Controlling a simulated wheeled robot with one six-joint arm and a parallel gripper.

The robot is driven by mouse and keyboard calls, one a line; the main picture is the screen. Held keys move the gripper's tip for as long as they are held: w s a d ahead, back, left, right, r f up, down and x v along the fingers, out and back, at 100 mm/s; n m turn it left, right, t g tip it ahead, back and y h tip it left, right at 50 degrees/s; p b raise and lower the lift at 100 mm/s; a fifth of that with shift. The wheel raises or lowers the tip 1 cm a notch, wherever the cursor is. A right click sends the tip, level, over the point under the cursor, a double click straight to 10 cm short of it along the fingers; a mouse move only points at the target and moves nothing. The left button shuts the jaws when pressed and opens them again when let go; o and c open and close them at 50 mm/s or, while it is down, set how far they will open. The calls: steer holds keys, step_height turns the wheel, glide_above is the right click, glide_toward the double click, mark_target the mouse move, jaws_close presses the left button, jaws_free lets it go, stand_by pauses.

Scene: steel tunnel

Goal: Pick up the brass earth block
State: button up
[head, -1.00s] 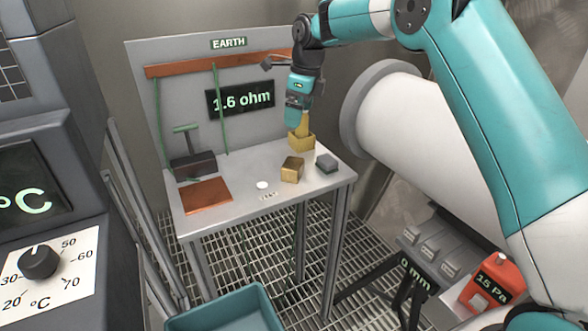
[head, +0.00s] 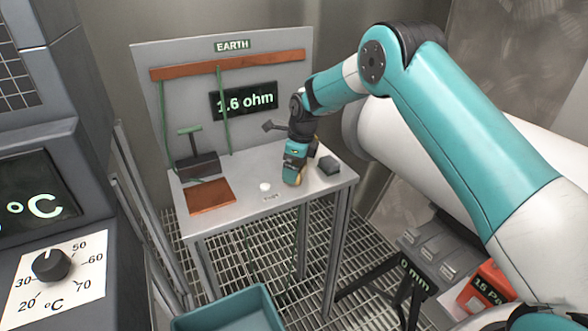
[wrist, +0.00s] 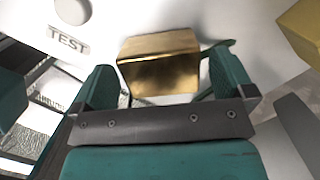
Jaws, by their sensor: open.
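The brass block (wrist: 160,62) sits on the white-grey table top in the wrist view. It lies between the two fingers of my gripper (wrist: 166,75), with a gap on each side. The fingers are open and not seen touching it. In the head view my gripper (head: 293,176) points down over the front right part of the table (head: 245,185) and hides most of the block. How far the fingertips reach down beside it I cannot tell.
A yellow object (wrist: 302,28) stands right of the block in the wrist view. A dark grey block (head: 328,166) is right of my gripper. A round white button (head: 265,187) with a TEST label (wrist: 68,42) is to the left. A copper plate (head: 210,196) lies further left.

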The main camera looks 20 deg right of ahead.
steer(key=shift+f, duration=0.35)
steer(key=c, duration=1.2)
steer(key=shift+r, duration=0.1)
